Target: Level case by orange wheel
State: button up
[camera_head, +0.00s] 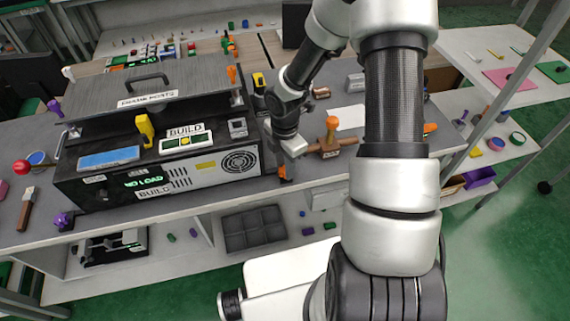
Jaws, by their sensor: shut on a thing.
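The case (210,175) is a dark box with a grey ribbed lid, a black handle, a fan grille and a green "NO LOAD" display. It stands on the left part of the grey bench. The orange wheel (286,173) is at the case's front right corner, partly hidden by my gripper (284,163). My gripper points down from above and is shut on the orange wheel. Another orange knob (232,75) stands at the back right corner. Purple knobs are at the front left (61,220) and back left (55,107). A white panel (186,141) holds a yellow-green indicator, too small to read.
A yellow clip-like piece (145,126) and a blue pad (109,158) are on the case front. A red-topped knob (22,167) stands at left. A dark divided tray (252,230) is on the shelf below.

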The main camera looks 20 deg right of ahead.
jog(key=o, duration=1.1)
jog(key=shift+c, duration=0.2)
jog(key=shift+r, duration=0.1)
notch_tip(320, 180, up, 17)
jog(key=p, duration=0.2)
jog(key=shift+r, duration=0.2)
